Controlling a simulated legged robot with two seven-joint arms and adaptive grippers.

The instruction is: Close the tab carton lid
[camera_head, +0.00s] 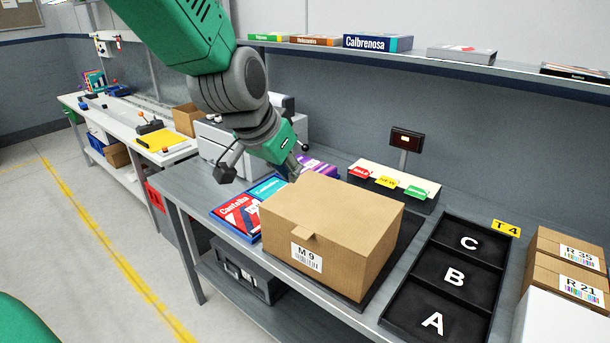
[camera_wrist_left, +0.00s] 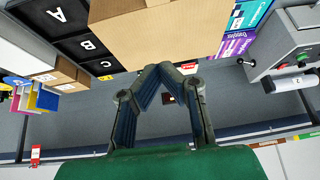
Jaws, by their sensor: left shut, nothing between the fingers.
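The brown tab carton (camera_head: 325,240), labelled M 9, stands on a dark mat on the grey bench. Its lid (camera_head: 335,207) lies flat across the top. The tab (camera_head: 305,233) shows at the front edge, over the front wall; I cannot tell whether it is tucked in. My left gripper (camera_head: 296,168) is at the carton's far left top corner, empty, partly hidden behind that corner. In the left wrist view its fingers (camera_wrist_left: 163,72) meet at the tips, close to the carton's edge (camera_wrist_left: 160,35). I cannot tell whether they touch it. My right gripper is not in view.
Boxed items, one red (camera_head: 238,213), lie left of the carton. A black tray (camera_head: 440,318) marked A, B, C sits to its right, with cartons (camera_head: 570,275) beyond. A card holder (camera_head: 395,190) and small display (camera_head: 406,142) stand behind. A shelf (camera_head: 480,62) runs above.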

